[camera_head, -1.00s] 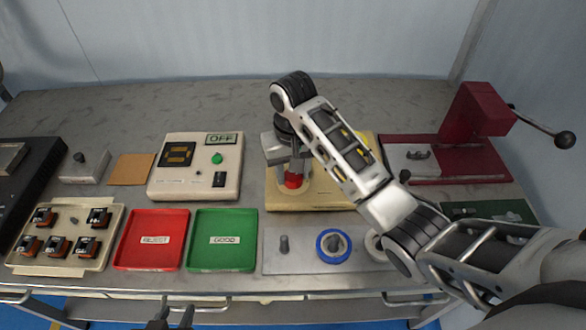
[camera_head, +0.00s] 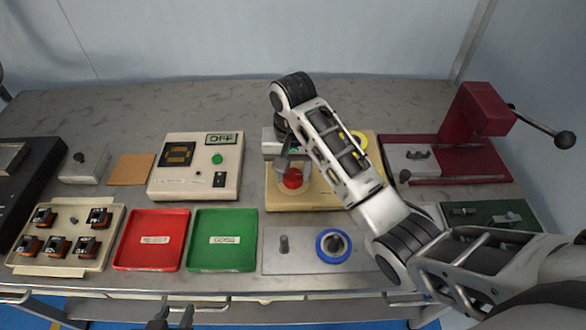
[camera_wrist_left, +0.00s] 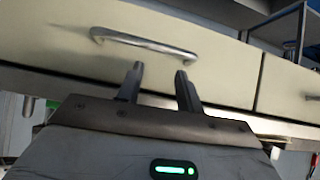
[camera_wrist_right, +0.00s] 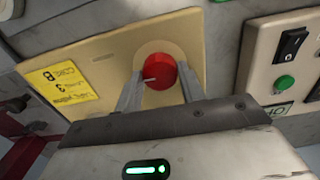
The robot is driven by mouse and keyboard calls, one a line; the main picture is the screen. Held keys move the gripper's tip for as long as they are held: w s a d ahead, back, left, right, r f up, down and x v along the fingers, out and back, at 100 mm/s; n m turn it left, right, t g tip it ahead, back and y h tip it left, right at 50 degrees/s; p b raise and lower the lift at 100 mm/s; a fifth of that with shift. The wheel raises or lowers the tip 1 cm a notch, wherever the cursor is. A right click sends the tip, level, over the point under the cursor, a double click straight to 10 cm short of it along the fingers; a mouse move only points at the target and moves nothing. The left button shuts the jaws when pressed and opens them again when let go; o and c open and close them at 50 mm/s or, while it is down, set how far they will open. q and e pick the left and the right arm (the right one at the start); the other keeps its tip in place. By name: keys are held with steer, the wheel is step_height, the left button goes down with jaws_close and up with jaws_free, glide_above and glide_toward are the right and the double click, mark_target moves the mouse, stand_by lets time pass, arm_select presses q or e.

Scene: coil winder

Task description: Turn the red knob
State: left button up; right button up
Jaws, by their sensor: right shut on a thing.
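The red knob (camera_head: 292,179) sits on a beige base plate (camera_head: 310,201) in the middle of the bench. In the right wrist view the knob (camera_wrist_right: 158,69) lies between the fingers of my right gripper (camera_wrist_right: 161,76), which is shut on it. A pale pointer line on the knob points to the left in that view. My left gripper (camera_wrist_left: 160,70) is open and empty below the bench front, facing a drawer handle (camera_wrist_left: 145,44). It also shows at the bottom edge of the head view (camera_head: 170,319).
Left of the base are a control box (camera_head: 196,165) reading OFF, a red tray (camera_head: 152,255) and a green tray (camera_head: 223,256). A grey plate (camera_head: 300,262) with a blue spool lies in front. A dark red press (camera_head: 478,120) stands right. The bench's back is clear.

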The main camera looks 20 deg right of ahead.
mark_target(293, 175)
steer(key=o, duration=1)
steer(key=shift+w+r, duration=0.15)
steer(key=shift+r, duration=0.4)
step_height(293, 175, up, 15)
